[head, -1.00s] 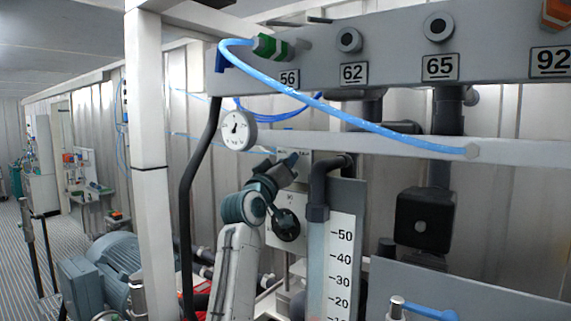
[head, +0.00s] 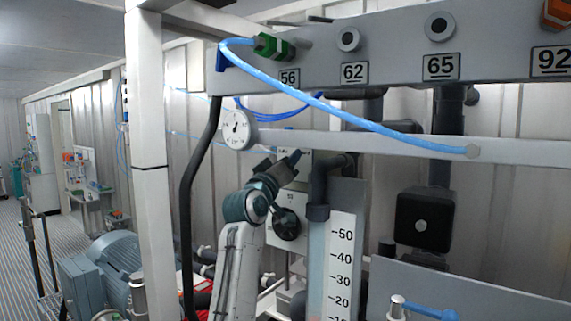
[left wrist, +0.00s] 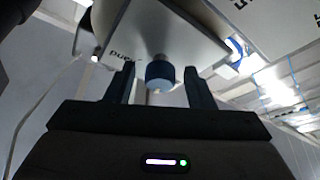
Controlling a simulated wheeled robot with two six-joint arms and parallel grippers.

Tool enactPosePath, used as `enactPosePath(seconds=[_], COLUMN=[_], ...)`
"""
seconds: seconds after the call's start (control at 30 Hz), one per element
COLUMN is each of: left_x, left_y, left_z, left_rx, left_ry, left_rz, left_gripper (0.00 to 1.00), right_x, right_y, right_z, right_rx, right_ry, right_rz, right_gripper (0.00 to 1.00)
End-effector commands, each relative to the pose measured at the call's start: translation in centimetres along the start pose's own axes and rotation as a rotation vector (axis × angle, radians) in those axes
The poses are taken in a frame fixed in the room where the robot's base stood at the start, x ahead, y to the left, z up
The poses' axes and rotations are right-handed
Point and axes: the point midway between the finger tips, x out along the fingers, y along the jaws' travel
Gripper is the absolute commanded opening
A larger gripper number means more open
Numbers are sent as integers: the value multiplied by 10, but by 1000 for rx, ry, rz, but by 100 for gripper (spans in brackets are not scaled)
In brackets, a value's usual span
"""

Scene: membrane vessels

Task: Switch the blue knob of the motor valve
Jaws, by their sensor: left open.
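The blue knob (left wrist: 159,76) is a short round cap under a grey-white box (left wrist: 155,38) with dark lettering, seen in the left wrist view. This box appears to be the motor valve. My left gripper (left wrist: 159,70) is open, with one finger on each side of the knob. Gaps show between the knob and both fingers. In the head view my left gripper (head: 294,160) is in front of a pale box (head: 299,171) behind the gauge rail, and the knob cannot be made out there. My right gripper is not in view.
A round gauge (head: 237,129) and a pale rail (head: 400,145) are above my left arm. A black hose (head: 190,190) hangs left of it. A scaled flow tube (head: 340,260) and dark pipe (head: 318,190) stand close on its right. A blue hose (head: 350,121) crosses above.

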Motion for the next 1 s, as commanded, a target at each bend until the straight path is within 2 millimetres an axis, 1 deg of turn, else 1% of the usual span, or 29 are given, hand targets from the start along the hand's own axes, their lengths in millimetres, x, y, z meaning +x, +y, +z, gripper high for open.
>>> enactPosePath(seconds=[0.07,0.17,0.27,0.5,0.6,0.7,0.8,1.0], left_x=[-2,-9,-24,-72,-89,-100,-106,-108], left_y=[0,-1,-3,-3,-3,-2,-1,0], left_z=[0,2,4,4,4,2,1,0], left_rx=[0,0,0,1,1,0,0,0], left_ry=[0,2,3,3,3,1,1,0], left_rz=[0,1,1,1,1,0,0,-1], left_gripper=[49,49,49,49,49,49,49,49], right_x=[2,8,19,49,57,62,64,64], right_y=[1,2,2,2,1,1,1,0], right_z=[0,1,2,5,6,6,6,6], right_rx=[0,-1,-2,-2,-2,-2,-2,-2], right_ry=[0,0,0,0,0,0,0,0], right_rz=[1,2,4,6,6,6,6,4], right_gripper=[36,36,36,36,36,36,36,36])
